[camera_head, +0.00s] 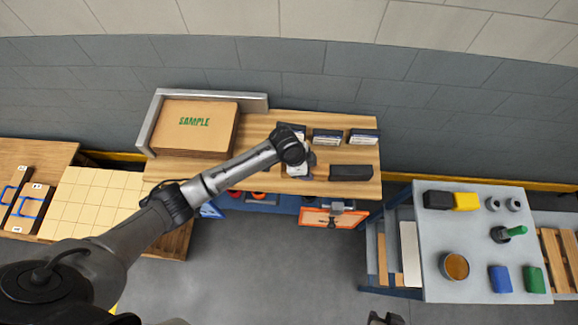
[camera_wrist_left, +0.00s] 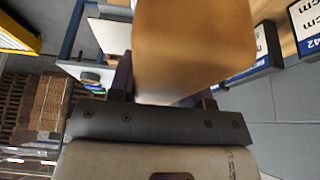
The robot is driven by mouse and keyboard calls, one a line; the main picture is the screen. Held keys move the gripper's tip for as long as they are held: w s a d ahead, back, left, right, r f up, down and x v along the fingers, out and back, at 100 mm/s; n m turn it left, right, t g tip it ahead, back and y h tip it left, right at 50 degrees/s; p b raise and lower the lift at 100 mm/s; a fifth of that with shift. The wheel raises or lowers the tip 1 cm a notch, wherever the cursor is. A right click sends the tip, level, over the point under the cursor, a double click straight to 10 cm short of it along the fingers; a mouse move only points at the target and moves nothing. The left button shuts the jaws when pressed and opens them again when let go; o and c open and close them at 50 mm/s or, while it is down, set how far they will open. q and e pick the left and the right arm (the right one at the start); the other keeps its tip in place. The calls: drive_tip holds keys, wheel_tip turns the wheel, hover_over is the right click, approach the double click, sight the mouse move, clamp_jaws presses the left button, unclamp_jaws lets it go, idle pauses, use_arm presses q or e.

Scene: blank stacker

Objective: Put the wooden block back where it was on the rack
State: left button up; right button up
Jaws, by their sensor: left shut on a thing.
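The wooden block (camera_wrist_left: 190,45) is a plain orange-brown piece that fills the upper middle of the left wrist view. My left gripper (camera_wrist_left: 163,92) is shut on it, one dark finger at each side. In the head view my left gripper (camera_head: 299,168) is above the wooden workbench, between the labelled boxes and a black block. The arm hides the wooden block there. I cannot tell for sure which thing is the rack; a blue-framed stand (camera_head: 392,250) with upright boards is at the grey table's left side. A dark tip, probably my right gripper (camera_head: 386,318), shows at the bottom edge.
The grey table (camera_head: 440,225) carries yellow, blue and green blocks, a round tin (camera_head: 455,266) and a green-handled tool (camera_head: 510,233). Floor between them is clear.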

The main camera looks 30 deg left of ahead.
use_arm(q)
drive_tip(key=a+f, duration=0.1)
drive_tip(key=a, duration=0.1)
drive_tip(key=w+a+f, duration=0.1)
drive_tip(key=a, duration=0.1)
drive_tip(key=a+f, duration=0.2)
drive_tip(key=shift+w+a, duration=0.15)
drive_tip(key=shift+a, duration=0.15)
drive_tip(key=shift+f+p, duration=0.35)
drive_tip(key=shift+f, duration=1.7)
drive_tip(key=shift+f, duration=0.15)
drive_tip(key=o, duration=1.1)
